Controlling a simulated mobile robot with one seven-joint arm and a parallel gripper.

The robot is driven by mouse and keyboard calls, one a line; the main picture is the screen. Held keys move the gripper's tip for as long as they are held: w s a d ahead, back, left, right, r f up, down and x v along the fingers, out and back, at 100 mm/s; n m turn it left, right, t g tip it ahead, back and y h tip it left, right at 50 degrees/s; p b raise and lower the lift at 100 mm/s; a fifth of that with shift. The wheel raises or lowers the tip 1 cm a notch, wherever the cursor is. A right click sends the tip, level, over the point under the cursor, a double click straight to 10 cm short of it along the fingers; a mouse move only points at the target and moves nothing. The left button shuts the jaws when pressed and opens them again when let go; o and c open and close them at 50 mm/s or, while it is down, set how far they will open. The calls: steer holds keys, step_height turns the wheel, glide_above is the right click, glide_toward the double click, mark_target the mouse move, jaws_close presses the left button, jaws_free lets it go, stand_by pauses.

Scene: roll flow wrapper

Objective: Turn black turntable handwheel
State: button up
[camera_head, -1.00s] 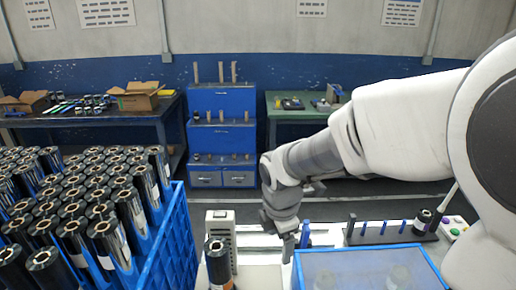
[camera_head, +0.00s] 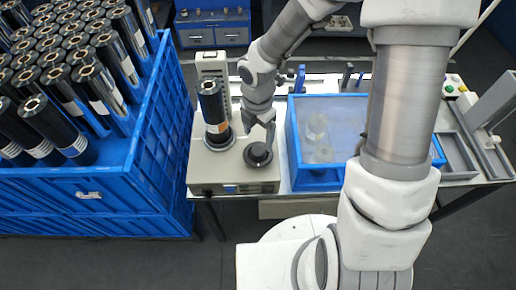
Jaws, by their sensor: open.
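The black turntable handwheel (camera_head: 258,155) is a round dark disc on the right part of the top of a light-grey machine (camera_head: 205,172). To its left, a black roll (camera_head: 211,103) with an orange-and-white band stands upright on the machine's dark turntable (camera_head: 219,141). My gripper (camera_head: 263,133) points down just above the handwheel and is open. It is small and partly merges with the dark handwheel, so I cannot tell whether its fingers touch it.
A blue crate (camera_head: 150,165) full of dark rolls stands at the left. A blue-edged clear box (camera_head: 305,187) is close to the right of the handwheel. A grey switch housing (camera_head: 212,68) rises behind the roll. Tools and a button box (camera_head: 453,85) lie farther right.

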mark_target(258, 150)
step_height(258, 150, down, 6)
steer(key=shift+f+b, duration=0.1)
steer(key=shift+b, duration=0.55)
steer(key=shift+c, duration=0.3)
jaws_close()
steer(key=shift+m, duration=0.4)
steer(key=m+b, duration=0.1)
steer(key=m, duration=0.3)
steer(key=shift+m, duration=0.3)
steer(key=shift+m+b, duration=0.55)
steer(key=shift+m, duration=1.75)
